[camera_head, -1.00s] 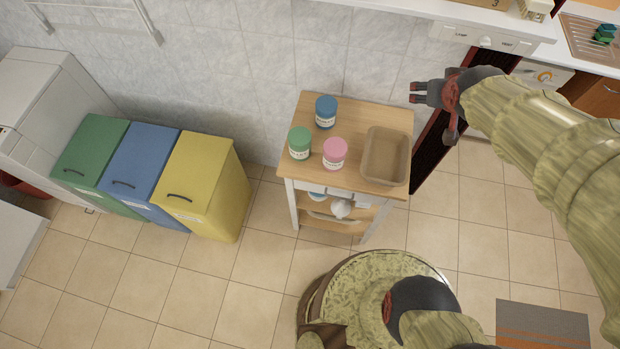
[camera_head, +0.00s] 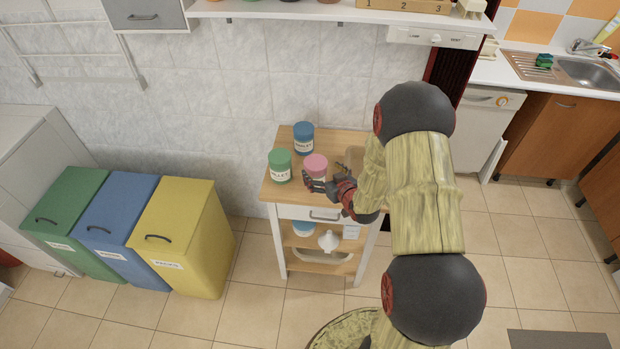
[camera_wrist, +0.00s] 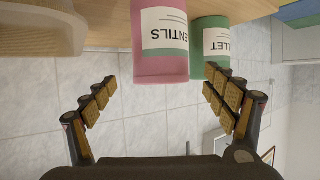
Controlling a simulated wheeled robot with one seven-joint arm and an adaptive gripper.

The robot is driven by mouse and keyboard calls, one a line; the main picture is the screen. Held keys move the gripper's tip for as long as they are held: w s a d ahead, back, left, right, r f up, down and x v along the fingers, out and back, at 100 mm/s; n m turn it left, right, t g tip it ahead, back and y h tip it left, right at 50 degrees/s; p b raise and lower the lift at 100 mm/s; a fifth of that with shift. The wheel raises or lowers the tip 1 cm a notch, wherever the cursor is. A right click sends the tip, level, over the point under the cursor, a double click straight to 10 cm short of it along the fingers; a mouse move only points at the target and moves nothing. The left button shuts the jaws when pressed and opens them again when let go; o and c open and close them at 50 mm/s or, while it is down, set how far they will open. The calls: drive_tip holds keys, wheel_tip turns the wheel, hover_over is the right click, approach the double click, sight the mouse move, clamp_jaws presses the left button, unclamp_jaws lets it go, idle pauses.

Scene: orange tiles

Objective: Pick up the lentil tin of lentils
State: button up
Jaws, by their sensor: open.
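The lentil tin (camera_head: 316,166) is pink with a white label and stands on the wooden top of a small trolley. In the wrist view the lentil tin (camera_wrist: 160,45) appears upside down, its label reading "ENTILS". My gripper (camera_head: 318,185) is at the tin's front side in the head view. In the wrist view my gripper (camera_wrist: 160,92) is open, its two fingers spread to either side of the tin's line, with the tin ahead and nothing held. The head view does not show clearly whether a finger touches the tin.
A green millet tin (camera_head: 280,166) stands left of the lentil tin, also close behind in the wrist view (camera_wrist: 210,42). A blue tin (camera_head: 303,138) stands behind. A tan tray (camera_head: 353,157) on the right is mostly hidden by my arm. Green, blue and yellow bins stand left.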

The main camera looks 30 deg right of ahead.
sight(316, 166)
drive_tip(key=x, duration=0.5)
drive_tip(key=shift+w+f+b, duration=0.25)
drive_tip(key=shift+f+b, duration=0.1)
drive_tip(key=shift+f, duration=0.1)
drive_tip(key=shift+c, duration=1.3)
drive_tip(key=shift+r, duration=0.1)
drive_tip(key=c, duration=1.4)
